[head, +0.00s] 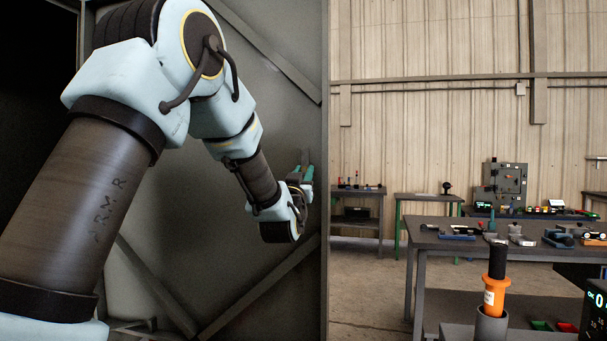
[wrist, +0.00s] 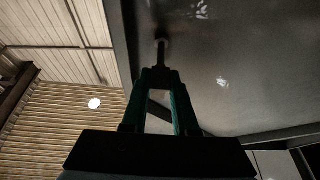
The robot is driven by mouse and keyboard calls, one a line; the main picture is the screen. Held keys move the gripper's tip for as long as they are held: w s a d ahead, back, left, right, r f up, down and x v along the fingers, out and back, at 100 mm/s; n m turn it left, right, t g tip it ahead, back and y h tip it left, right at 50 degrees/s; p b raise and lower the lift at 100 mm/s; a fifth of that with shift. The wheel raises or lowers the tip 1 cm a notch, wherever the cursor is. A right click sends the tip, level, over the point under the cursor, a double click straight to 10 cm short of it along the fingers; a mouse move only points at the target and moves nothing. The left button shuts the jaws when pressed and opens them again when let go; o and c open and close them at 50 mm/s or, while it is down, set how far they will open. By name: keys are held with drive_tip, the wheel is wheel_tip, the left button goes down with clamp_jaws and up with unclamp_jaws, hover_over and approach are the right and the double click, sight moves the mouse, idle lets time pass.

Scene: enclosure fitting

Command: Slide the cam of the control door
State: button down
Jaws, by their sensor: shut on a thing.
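The grey control door (head: 285,125) stands upright as a large panel with diagonal braces, filling much of the left half of the head view. It also shows in the wrist view (wrist: 255,75). My gripper (head: 303,177) is close to the door's face, near its right edge. In the wrist view my gripper (wrist: 160,75) has its green fingers drawn together at the tips on a small dark upright piece, which looks like the cam (wrist: 161,50). The fingers hide the cam's lower end. In the head view the cam is too small to tell apart clearly.
A workbench (head: 430,239) with several tools stands to the right. An orange and black tool (head: 495,285) stands upright in a grey holder in front of it. A grey control box (head: 507,184) is behind. The floor between door and workbench is clear.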

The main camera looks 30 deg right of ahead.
idle(0.4)
wheel_tip(320, 180, down, 3)
drive_tip(key=b, duration=0.4)
drive_tip(key=c, duration=0.9)
unclamp_jaws()
drive_tip(key=shift+r, duration=0.1)
drive_tip(key=shift+o, duration=1.1)
drive_tip(key=shift+r, duration=0.15)
